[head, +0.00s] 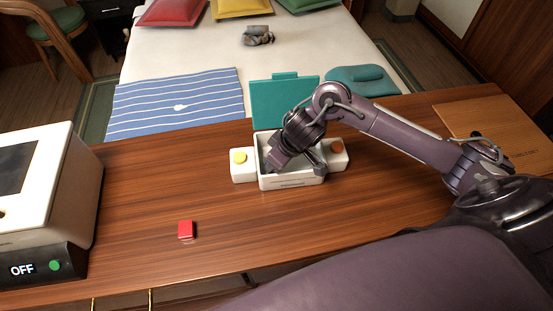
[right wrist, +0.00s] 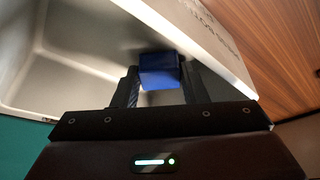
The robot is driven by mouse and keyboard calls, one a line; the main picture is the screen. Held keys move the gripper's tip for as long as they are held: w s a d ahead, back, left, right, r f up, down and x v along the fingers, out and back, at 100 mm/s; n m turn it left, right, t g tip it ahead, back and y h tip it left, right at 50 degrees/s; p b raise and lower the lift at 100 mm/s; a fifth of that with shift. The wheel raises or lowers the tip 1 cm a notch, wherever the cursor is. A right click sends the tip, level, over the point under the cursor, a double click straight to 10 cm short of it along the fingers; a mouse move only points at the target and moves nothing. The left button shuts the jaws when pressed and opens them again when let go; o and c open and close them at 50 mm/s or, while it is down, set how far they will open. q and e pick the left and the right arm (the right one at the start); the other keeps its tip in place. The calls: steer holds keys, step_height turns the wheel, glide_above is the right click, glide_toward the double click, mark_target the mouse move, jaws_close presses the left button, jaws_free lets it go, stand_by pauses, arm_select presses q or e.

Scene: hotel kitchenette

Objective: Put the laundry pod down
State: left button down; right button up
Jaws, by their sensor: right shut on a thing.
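The laundry pod is the small blue block (right wrist: 160,72) in the right wrist view, between the two fingers of my right gripper (right wrist: 160,88). The gripper is shut on it. In the head view my right gripper (head: 290,162) reaches down into the open white box (head: 291,184) on the counter, and the pod is hidden there. In the right wrist view the pale inside of the box (right wrist: 70,60) surrounds the fingers, with one wall close on the right. I cannot tell whether the pod touches the box floor. My left gripper is out of view.
A wooden board (head: 490,125) lies right.

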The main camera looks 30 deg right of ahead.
steer(key=o, duration=0.7)
steer(key=shift+f, duration=0.1)
steer(key=shift+c, duration=0.2)
steer(key=p+v, duration=0.2)
steer(key=v, duration=1)
steer(key=shift+p, duration=0.35)
